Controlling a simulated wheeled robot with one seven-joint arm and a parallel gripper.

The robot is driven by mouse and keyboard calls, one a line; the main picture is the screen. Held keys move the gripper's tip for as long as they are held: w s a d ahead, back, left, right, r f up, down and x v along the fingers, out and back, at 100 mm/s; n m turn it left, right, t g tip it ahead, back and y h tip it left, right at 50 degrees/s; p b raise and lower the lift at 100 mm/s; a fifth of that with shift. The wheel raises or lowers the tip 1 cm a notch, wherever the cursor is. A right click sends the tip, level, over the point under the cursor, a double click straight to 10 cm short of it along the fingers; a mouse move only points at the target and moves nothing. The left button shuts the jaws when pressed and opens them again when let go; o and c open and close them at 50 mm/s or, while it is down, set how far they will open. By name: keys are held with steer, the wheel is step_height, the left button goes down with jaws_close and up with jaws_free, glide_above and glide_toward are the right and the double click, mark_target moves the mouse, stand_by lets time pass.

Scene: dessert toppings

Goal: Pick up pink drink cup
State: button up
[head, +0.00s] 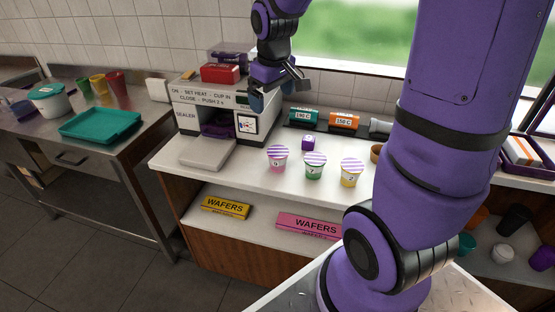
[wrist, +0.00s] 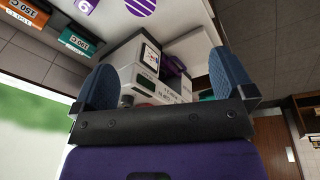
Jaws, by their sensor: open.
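The pink drink cup (head: 277,159) stands upright on the white counter, with a purple-and-white striped lid. It is the leftmost of three lidded cups, beside a green one (head: 314,167) and a yellow one (head: 351,173). My gripper (head: 273,98) is above the counter, in front of the sealer machine's right side, up and left of the pink cup. In the wrist view my gripper (wrist: 168,88) shows two blue fingertips spread apart with nothing held between them. A striped lid (wrist: 140,6) is partly seen at that view's top edge; I cannot tell which cup it belongs to.
The sealer machine (head: 212,112) stands at the counter's left, with a red box (head: 220,73) on top. A purple cube (head: 309,143) sits behind the cups. Teal (head: 302,115) and orange (head: 344,121) temperature blocks lie on a dark strip behind. The counter's front left is clear.

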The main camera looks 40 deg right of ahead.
steer(key=n+g, duration=0.1)
steer(key=g, duration=0.1)
glide_toward(278, 160)
steer(key=shift+y, duration=0.4)
steer(key=w+d+f, duration=0.2)
steer(key=w, duration=0.1)
steer(key=shift+d, duration=0.15)
steer(key=f, duration=1.1)
steer(key=shift+s+d, duration=0.15)
steer(key=shift+d, duration=0.1)
steer(key=c, duration=1)
